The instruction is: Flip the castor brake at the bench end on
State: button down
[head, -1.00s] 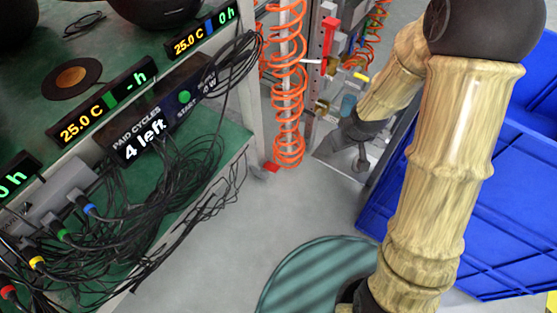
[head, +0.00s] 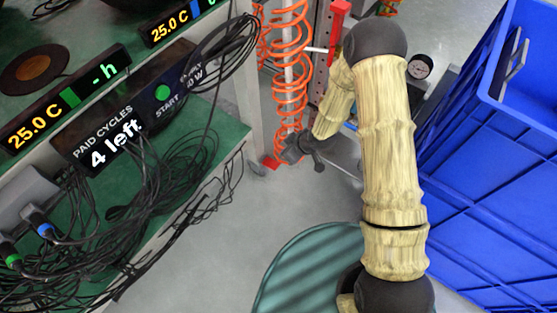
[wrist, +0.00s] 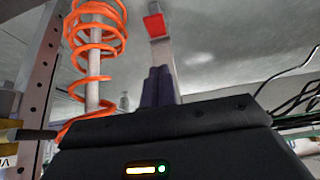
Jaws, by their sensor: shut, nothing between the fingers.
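The castor brake shows as a small red tab (head: 271,162) low by the floor at the bench end, beside the grey castor (head: 257,169). In the wrist view a red tab (wrist: 154,25) on a pale grey bar stands straight ahead of my fingers. My gripper (head: 288,156) is low, just right of the red tab in the head view. In the wrist view its dark fingers (wrist: 159,86) are together and empty. A gap seems to show between fingertips and tab; I cannot tell its depth. The castor wheel is mostly hidden.
An orange coiled hose (head: 291,80) hangs around a pale post close to my gripper. Black cables (head: 150,200) hang off the green bench shelf (head: 225,135) at left. A blue crate (head: 490,180) stands at right. The grey floor (head: 240,240) between is clear.

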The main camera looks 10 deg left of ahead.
jog(key=b, duration=0.6)
send_over(272, 164)
jog(key=d, duration=0.2)
jog(key=f, duration=0.8)
jog(key=shift+s+a+f, duration=0.25)
jog(key=shift+s+f, duration=0.05)
notch_tip(272, 164, down, 3)
jog(key=shift+d+f+b, duration=0.1)
jog(key=shift+d+b, duration=0.05)
jog(key=shift+b, duration=0.7)
jog(key=shift+s+d+f+b, duration=0.1)
jog(key=shift+d+f+b, duration=0.05)
jog(key=shift+f+b, duration=0.2)
